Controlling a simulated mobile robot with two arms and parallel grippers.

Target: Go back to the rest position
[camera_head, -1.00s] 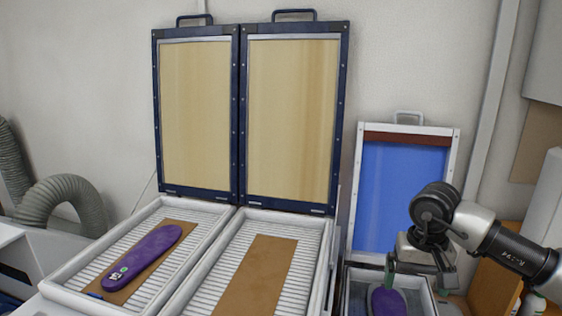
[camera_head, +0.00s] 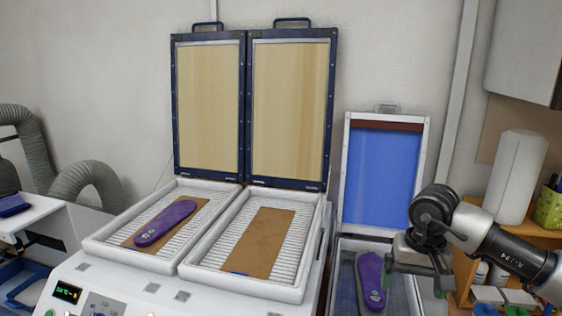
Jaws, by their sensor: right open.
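My right gripper (camera_head: 440,278) is open at the lower right, its arm coming in from the right edge. It hangs over the right rim of the small press tray (camera_head: 407,276). A purple insole (camera_head: 371,281) lies in that tray, beside the gripper and apart from its visible jaw as far as I can tell. Another purple insole (camera_head: 165,222) lies on a brown board (camera_head: 200,216) in the left heating tray (camera_head: 108,231). The brown board (camera_head: 266,241) in the right heating tray (camera_head: 310,240) is bare. My left gripper is not in view.
Two tan-faced lids (camera_head: 208,105) with dark blue frames stand open behind the heating trays. The small press's blue lid (camera_head: 381,180) also stands open. A wooden shelf (camera_head: 470,265) with a white container (camera_head: 515,178) is close behind my right arm. A grey hose (camera_head: 85,175) is at left.

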